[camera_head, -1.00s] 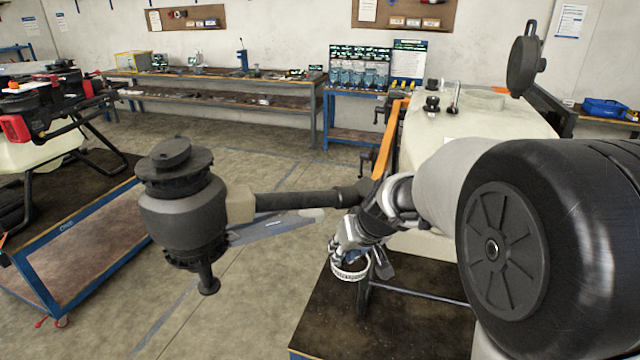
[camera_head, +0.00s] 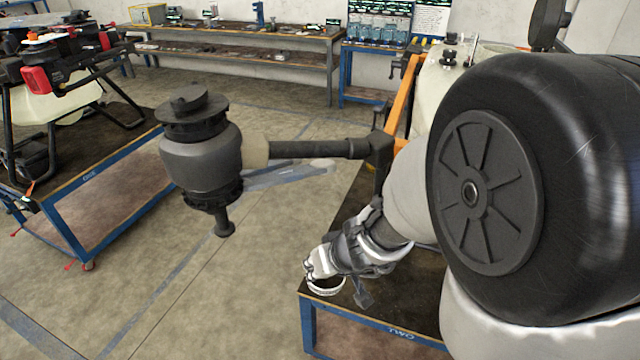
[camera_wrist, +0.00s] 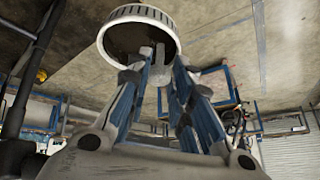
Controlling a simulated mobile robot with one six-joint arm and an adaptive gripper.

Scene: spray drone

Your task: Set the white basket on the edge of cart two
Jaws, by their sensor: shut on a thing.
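The white basket (camera_head: 328,290) is a small round ribbed ring held at the tips of my gripper (camera_head: 318,270). In the head view it hangs by the near left corner of the dark-topped, blue-framed cart (camera_head: 350,318); I cannot tell whether it touches the cart. In the wrist view the basket (camera_wrist: 137,13) shows its ribbed white rim and dark inside, with my gripper (camera_wrist: 160,60) shut on its near rim. I cannot read which cart is numbered two. My own arm hides part of the near cart.
A drone arm with a dark motor (camera_head: 205,155) reaches left from the near cart, above and left of my gripper. Another blue cart (camera_head: 110,190) carrying a drone stands at left. Between the carts the floor (camera_head: 235,285) is clear. A workbench (camera_head: 240,45) lines the back wall.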

